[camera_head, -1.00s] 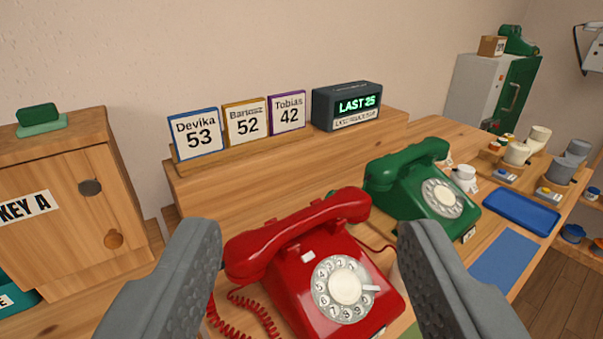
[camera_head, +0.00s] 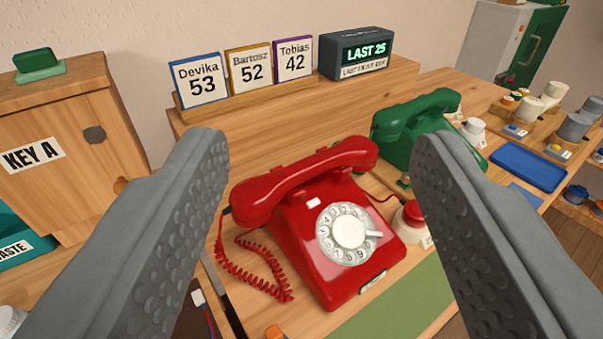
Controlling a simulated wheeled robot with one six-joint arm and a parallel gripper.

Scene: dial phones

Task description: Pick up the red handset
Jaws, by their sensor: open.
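The red handset (camera_head: 304,178) lies across the cradle on top of the red phone (camera_head: 332,262), slanting up to the right. The phone has a white rotary dial, and a coiled red cord hangs at its left. My gripper (camera_head: 316,150) is open and empty, with one grey finger on the left and one on the right of the picture. The handset shows between the fingers and appears apart from both.
A green phone (camera_head: 403,148) stands just behind right, partly hidden by my right finger. A small red-topped jar (camera_head: 410,222) stands beside the red phone. Name cards (camera_head: 248,75) and a display box (camera_head: 356,54) stand behind. A wooden cabinet (camera_head: 75,150) is at left.

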